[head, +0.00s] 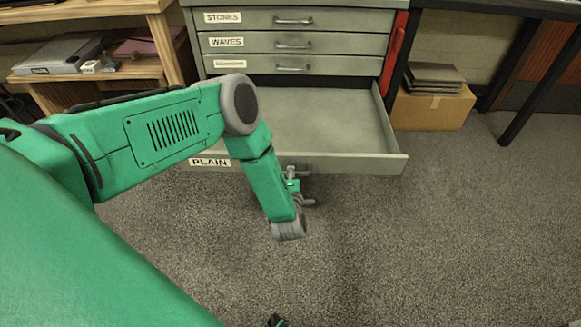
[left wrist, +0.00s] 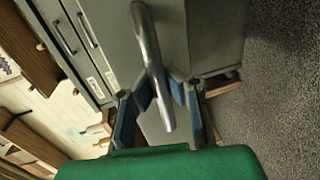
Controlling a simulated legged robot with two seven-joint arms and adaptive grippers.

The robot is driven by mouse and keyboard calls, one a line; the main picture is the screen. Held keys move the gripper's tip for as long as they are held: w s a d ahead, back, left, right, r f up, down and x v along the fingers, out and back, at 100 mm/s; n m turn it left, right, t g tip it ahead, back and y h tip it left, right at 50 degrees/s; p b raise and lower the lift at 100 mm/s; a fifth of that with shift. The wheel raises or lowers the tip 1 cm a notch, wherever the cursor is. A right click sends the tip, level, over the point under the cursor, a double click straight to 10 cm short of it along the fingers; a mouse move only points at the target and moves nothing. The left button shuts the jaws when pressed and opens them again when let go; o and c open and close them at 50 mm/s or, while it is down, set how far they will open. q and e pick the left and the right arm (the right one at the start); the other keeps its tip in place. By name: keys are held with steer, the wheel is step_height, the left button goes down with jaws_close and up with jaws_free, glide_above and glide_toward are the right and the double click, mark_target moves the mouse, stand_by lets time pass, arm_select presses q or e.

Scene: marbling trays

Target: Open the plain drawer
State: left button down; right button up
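The plain drawer (head: 345,163) is the lowest drawer of a grey-green cabinet and carries a PLAIN label. It is pulled well out, and its empty inside shows in the head view. My left gripper (head: 293,186) is at the middle of its front, at the handle, partly hidden by my wrist. In the left wrist view the metal handle (left wrist: 147,45) runs between the blue-padded fingers of my left gripper (left wrist: 161,92), which appear closed on it from both sides. A small dark tip at the bottom edge of the head view seems to be my right gripper (head: 277,321); its fingers cannot be made out.
Closed drawers (head: 292,42), labelled STONES and WAVES among others, are above. A cardboard box (head: 432,108) stands right of the cabinet, beside a dark table leg. A wooden shelf (head: 150,68) stands at left. The carpet in front and at right is clear.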

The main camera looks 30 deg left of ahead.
arm_select(q)
steer(key=shift+s+d, duration=0.4)
steer(key=shift+d, duration=0.2)
arm_select(e)
steer(key=shift+s+d, duration=0.25)
steer(key=shift+d, duration=0.05)
arm_select(q)
steer(key=c, duration=1.6)
jaws_free()
steer(key=shift+w+f, duration=0.1)
steer(key=shift+o, duration=0.2)
steer(key=shift+a, duration=0.15)
arm_select(e)
steer(key=shift+w, duration=0.1)
arm_select(q)
steer(key=v, duration=1.2)
